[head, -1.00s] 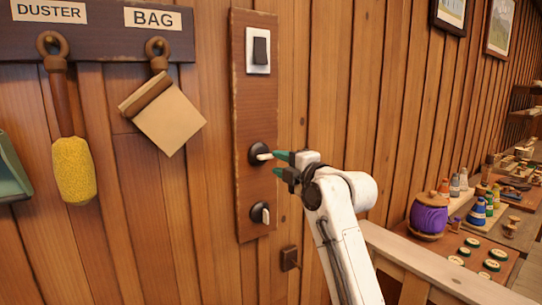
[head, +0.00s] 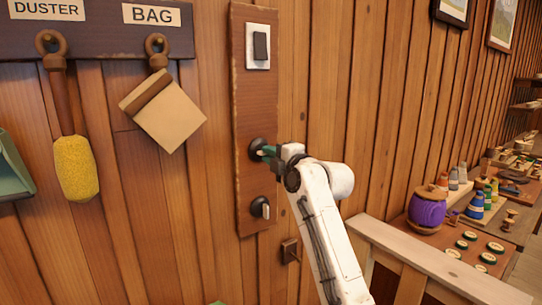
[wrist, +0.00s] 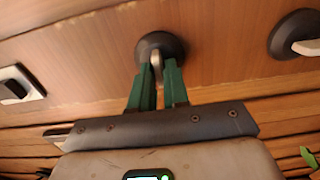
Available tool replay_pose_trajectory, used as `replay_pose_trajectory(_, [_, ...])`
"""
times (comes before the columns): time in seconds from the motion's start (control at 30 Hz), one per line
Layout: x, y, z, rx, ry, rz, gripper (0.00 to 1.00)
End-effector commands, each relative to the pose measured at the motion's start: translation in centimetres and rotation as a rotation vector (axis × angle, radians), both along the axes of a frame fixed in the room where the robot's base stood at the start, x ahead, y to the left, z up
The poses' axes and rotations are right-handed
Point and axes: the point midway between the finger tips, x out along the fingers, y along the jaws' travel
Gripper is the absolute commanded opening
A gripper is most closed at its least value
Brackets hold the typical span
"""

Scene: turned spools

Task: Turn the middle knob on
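The middle knob (head: 256,148) is a round black knob with a pale lever, on a brown wooden panel (head: 252,100) below a rocker switch. In the wrist view the knob (wrist: 160,47) is at top centre, its lever lying across the panel's length. My gripper (head: 266,154) is at the knob from the right. In the wrist view its green fingertips (wrist: 160,68) stand on either side of the lever and appear shut on it. The fingers hide part of the lever.
A black rocker switch (head: 261,46) is above, and a lower knob (head: 260,209) with its lever pointing down is below. A duster (head: 74,165) and a bag (head: 163,110) hang at left. A bench with a purple spool (head: 428,208) stands at right.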

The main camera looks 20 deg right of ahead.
Motion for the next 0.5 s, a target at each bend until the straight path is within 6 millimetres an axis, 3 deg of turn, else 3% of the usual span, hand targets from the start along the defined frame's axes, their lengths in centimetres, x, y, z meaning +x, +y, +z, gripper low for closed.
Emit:
replay_pose_trajectory(0.13, [-0.01, 0.00, -0.02, 0.000, 0.001, 0.000, 0.01])
replay_pose_trajectory(0.5, [-0.01, 0.00, -0.13, 0.004, 0.003, 0.000, 0.00])
